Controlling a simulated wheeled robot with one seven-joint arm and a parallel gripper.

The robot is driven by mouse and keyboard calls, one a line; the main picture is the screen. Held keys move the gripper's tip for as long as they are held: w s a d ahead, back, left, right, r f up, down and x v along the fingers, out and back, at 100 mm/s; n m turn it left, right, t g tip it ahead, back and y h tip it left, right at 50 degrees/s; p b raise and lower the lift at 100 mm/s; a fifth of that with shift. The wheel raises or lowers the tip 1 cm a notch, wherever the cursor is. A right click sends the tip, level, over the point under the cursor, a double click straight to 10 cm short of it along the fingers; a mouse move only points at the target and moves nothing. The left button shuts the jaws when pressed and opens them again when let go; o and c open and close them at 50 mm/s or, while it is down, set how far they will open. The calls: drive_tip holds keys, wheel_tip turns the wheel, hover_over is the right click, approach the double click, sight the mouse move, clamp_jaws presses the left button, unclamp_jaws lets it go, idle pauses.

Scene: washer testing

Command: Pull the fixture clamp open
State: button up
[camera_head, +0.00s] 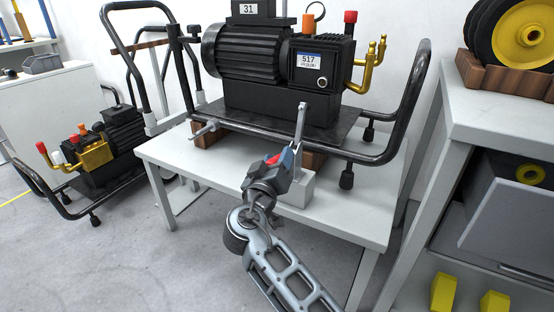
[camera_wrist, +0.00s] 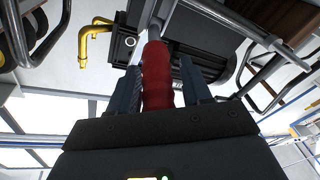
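The fixture clamp (camera_head: 300,130) shows in the head view as a grey upright bar at the front edge of the black pump's base plate. It stands by a light grey block (camera_head: 298,190) on the white table. The clamp's red handle (camera_wrist: 157,78) is between my gripper's two fingers in the wrist view. My gripper (camera_head: 285,158) is low beside the bar, and it also shows in the wrist view (camera_wrist: 161,72). The fingers are apart around the handle; I cannot tell whether both press on it. My gripper hides most of the handle in the head view.
The black pump (camera_head: 262,62) with yellow pipes stands on a black tubular-framed cart plate above the white table (camera_head: 210,168). A second pump cart (camera_head: 95,150) is on the floor at left. A grey bench (camera_head: 490,120) with wheels in a crate stands at right.

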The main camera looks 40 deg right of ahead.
drive_tip(key=shift+o, duration=0.6)
drive_tip(key=shift+r, duration=0.1)
drive_tip(key=v, duration=0.7)
drive_tip(key=shift+s+a+p, duration=0.2)
drive_tip(key=shift+a+p, duration=0.15)
drive_tip(key=shift+p, duration=0.05)
